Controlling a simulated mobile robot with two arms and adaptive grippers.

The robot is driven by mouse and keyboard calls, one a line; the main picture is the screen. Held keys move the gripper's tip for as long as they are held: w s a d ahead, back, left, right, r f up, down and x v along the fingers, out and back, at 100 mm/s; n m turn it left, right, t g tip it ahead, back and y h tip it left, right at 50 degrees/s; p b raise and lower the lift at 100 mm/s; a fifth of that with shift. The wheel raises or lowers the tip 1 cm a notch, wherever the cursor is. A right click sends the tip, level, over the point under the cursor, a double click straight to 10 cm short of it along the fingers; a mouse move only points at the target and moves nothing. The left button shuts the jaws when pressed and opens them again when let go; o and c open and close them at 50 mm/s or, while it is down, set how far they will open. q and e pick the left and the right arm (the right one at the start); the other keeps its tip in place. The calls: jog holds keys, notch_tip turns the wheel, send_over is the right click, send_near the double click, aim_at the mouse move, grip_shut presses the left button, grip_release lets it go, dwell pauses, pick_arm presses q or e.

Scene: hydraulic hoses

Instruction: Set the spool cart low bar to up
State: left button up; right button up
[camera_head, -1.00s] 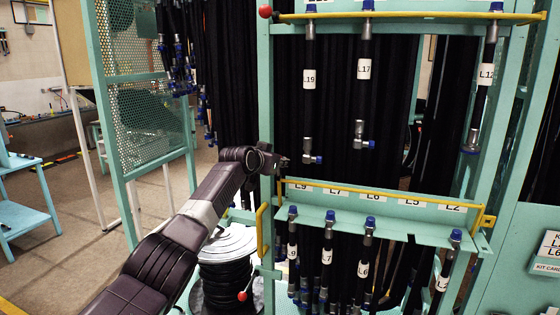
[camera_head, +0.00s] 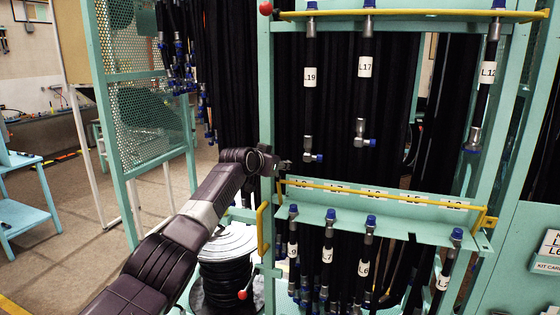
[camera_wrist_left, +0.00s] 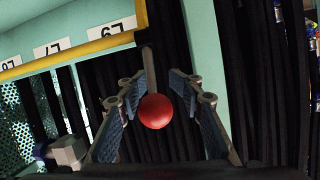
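The spool cart low bar (camera_head: 380,193) is a yellow rail across the front of the teal cart. In the head view it runs across the row of white labels and partly covers them. In the wrist view, the yellow bar (camera_wrist_left: 75,48) is at upper left and a red ball knob (camera_wrist_left: 155,111) on a grey rod stands between my left fingers. My left gripper (camera_head: 284,163) is at the left end of the bar, and it also shows in the wrist view (camera_wrist_left: 155,85). Its fingers are apart, either side of the knob; firm contact is not visible. My right gripper is out of view.
The upper yellow bar (camera_head: 410,14) has a red knob (camera_head: 265,8). Labelled black hoses hang above and below the low bar. A yellow handle (camera_head: 263,230) is on the left post. Another red knob (camera_head: 243,295) is lower down, near a black hose coil (camera_head: 226,285).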

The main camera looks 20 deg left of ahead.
pick_arm(q)
jog(key=shift+o, duration=0.7)
jog(key=shift+w+r, duration=0.1)
jog(key=shift+r, duration=0.1)
jog(key=shift+s+r, duration=0.3)
jog(key=shift+r, duration=0.05)
jog(key=shift+v, duration=1.15)
jog(key=v, duration=0.9)
jog(key=shift+f, duration=0.15)
